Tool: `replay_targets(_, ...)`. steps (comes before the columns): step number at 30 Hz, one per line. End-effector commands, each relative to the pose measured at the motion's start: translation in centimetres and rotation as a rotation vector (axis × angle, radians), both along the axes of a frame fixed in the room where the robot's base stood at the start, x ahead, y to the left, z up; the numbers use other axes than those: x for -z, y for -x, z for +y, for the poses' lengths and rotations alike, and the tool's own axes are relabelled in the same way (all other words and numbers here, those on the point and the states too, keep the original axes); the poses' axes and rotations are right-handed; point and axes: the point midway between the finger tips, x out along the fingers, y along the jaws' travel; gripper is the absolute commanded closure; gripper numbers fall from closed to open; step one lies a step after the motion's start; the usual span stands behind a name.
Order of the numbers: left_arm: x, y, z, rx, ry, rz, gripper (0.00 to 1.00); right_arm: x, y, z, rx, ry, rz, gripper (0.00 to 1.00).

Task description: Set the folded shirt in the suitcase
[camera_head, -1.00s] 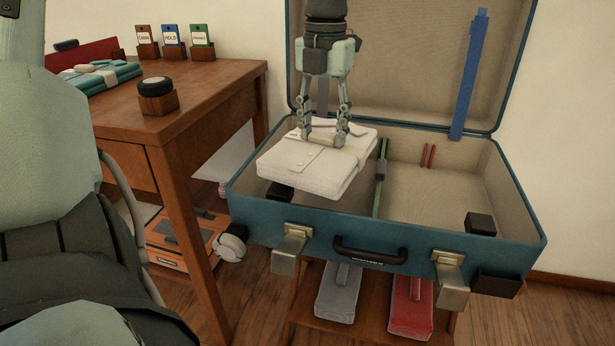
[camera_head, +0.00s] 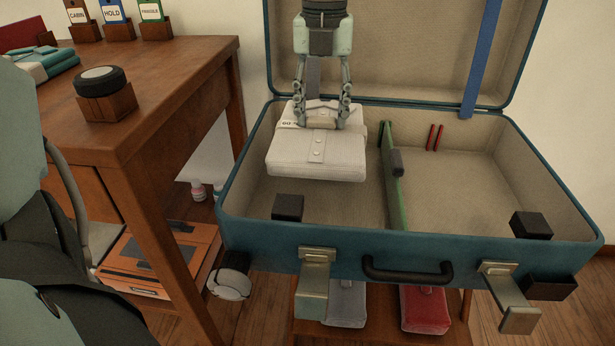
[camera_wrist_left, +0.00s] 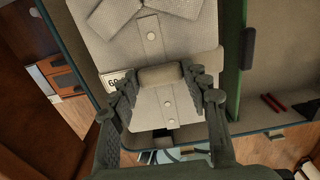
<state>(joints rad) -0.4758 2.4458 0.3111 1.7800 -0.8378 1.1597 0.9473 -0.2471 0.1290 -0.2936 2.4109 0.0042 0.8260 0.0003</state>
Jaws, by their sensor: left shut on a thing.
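The folded shirt (camera_head: 318,155) is pale, with a buttoned front and a lettered tag; it also shows in the left wrist view (camera_wrist_left: 185,40). My left gripper (camera_head: 322,116) is shut on a tan band or tab across the shirt, seen between the fingers in the left wrist view (camera_wrist_left: 160,76). The shirt is over the left compartment of the open teal suitcase (camera_head: 350,248). It looks roughly level and squared to the walls. Whether its underside touches the floor is unclear. My right gripper is not in view.
A green divider (camera_head: 394,190) stands right of the shirt. Black blocks sit in the front left (camera_head: 288,207) and front right (camera_head: 531,225) corners. The right compartment floor is mostly bare. A wooden desk (camera_head: 150,90) stands at left. The raised lid (camera_head: 400,50) is behind.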

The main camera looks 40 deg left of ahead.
Motion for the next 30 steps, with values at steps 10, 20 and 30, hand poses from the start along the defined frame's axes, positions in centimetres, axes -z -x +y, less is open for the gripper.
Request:
replay_targets(10,3.2,0.0,-0.5,-0.011,0.001,0.004,0.98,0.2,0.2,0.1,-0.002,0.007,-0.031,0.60)
replay_targets(20,7.6,0.0,-0.5,-0.010,0.000,0.002,0.98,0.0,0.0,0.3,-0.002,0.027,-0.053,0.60)
replay_targets(30,10.2,-0.1,-0.5,-0.011,0.000,-0.001,0.98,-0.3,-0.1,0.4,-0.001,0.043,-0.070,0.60)
